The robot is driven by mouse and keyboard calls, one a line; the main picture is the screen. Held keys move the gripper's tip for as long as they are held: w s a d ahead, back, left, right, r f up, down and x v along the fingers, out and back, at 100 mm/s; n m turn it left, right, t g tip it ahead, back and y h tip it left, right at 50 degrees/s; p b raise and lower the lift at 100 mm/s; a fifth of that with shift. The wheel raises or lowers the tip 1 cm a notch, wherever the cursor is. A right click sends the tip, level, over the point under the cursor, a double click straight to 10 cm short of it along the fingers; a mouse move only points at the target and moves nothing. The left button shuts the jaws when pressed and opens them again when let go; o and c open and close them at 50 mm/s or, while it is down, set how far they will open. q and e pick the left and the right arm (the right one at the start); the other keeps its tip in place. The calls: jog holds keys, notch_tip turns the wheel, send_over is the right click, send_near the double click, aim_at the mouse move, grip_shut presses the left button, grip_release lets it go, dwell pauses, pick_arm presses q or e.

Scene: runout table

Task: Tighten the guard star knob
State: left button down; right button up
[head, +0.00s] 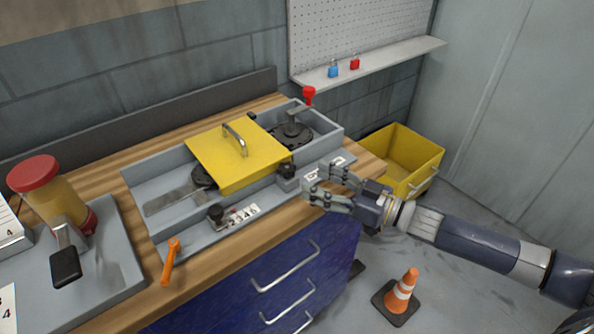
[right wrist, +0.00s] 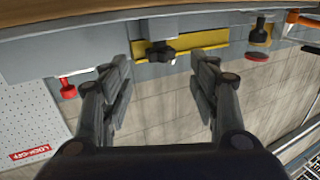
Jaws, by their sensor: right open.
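The black guard star knob (head: 286,170) sits at the front right corner of the yellow guard (head: 220,155), on the grey runout table's frame. In the right wrist view the star knob (right wrist: 160,53) shows between and beyond my fingers. My right gripper (head: 330,187) is open and empty, just right of the knob and apart from it. In the right wrist view the gripper (right wrist: 164,75) has its fingers spread either side of the knob. My left gripper is not in view.
A red-topped lever (head: 309,95) rises at the back right. A yellow crate (head: 425,170) and a traffic cone (head: 402,293) are on the floor.

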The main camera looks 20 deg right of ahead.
aim_at(295, 172)
jog(key=shift+p+x, duration=0.5)
jog(key=shift+x, duration=2.6)
jog(key=c, duration=1.1)
